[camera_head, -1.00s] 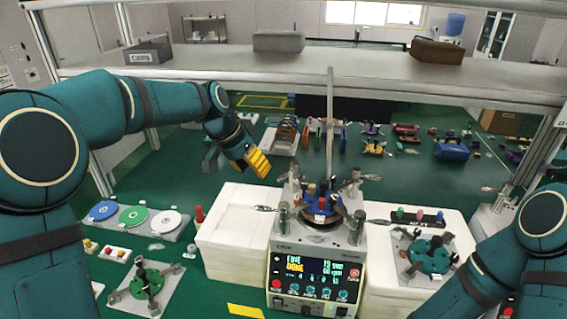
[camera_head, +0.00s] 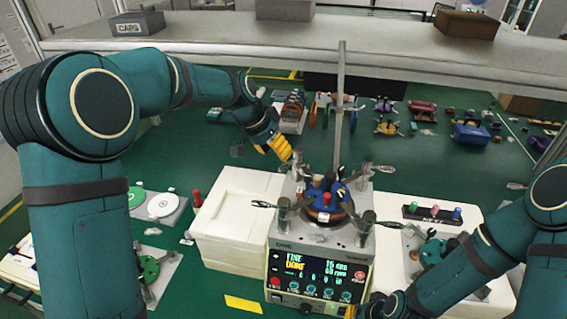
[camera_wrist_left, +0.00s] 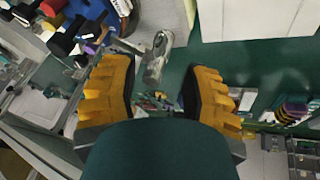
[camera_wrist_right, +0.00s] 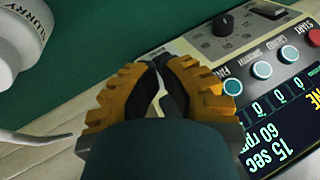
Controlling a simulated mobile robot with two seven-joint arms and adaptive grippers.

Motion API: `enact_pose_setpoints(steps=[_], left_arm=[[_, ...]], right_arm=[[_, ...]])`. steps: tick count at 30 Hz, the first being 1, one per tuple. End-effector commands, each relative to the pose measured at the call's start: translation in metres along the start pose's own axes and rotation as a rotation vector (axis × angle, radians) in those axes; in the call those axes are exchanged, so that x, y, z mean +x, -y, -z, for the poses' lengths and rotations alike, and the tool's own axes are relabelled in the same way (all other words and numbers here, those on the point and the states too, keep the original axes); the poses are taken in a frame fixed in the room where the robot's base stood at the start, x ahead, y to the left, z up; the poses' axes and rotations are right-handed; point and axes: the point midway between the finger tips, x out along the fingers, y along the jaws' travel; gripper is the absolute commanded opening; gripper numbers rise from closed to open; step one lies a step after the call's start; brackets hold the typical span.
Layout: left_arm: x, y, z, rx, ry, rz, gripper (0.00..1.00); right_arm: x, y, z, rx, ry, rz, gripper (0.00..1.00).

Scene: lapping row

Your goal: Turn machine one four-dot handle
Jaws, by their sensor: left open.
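The lapping machine (camera_head: 318,277) stands in the middle with a lit front panel. Several metal clamp handles stand around its round plate, including front left (camera_head: 283,216), front right (camera_head: 364,229), back left (camera_head: 299,172) and back right (camera_head: 366,172). Their dot marks are too small to read. My left gripper (camera_head: 284,150) is open and empty, behind and above the back left handle. In the left wrist view a metal handle (camera_wrist_left: 158,57) lies ahead between the spread fingers, apart from them. My right gripper (camera_wrist_right: 157,60) is shut and empty beside the machine's front panel (camera_wrist_right: 262,70).
A tall metal post (camera_head: 339,105) rises behind the plate, near my left gripper. A white block (camera_head: 232,222) stands left of the machine. A rack of coloured pegs (camera_head: 433,213) and a green fixture (camera_head: 434,250) are at right. A slurry bottle (camera_wrist_right: 22,40) is near my right gripper.

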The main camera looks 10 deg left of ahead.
Motion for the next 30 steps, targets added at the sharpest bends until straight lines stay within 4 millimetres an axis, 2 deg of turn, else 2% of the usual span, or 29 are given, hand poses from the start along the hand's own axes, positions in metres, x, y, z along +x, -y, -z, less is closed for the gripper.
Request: enact_pose_setpoints(steps=[3, 9, 14, 23, 24, 27, 30], left_arm=[[0.023, 0.0, 0.0, -0.001, 0.002, -0.001, 0.47], [0.047, 0.0, 0.0, 0.0, 0.0, 0.0, 0.47], [0.055, 0.0, 0.0, -0.001, -0.001, 0.001, 0.47], [0.056, 0.0, 0.0, -0.001, -0.002, 0.001, 0.46], [0.056, 0.0, 0.0, -0.001, -0.002, 0.001, 0.32], [0.056, 0.0, 0.0, 0.0, -0.002, 0.001, 0.0], [0.056, 0.0, 0.0, 0.0, -0.001, 0.001, 0.0]], right_arm=[[0.0, 0.0, 0.0, 0.0, 0.0, 0.0, 0.0], [0.0, 0.0, 0.0, 0.0, 0.0, 0.0, 0.0], [0.0, 0.0, 0.0, 0.0, 0.0, 0.0, 0.0], [0.0, 0.0, 0.0, 0.0, 0.0, 0.0, 0.0], [0.0, 0.0, 0.0, 0.0, 0.0, 0.0, 0.0], [0.0, 0.0, 0.0, 0.0, 0.0, 0.0, 0.0], [0.0, 0.0, 0.0, 0.0, 0.0, 0.0, 0.0]])
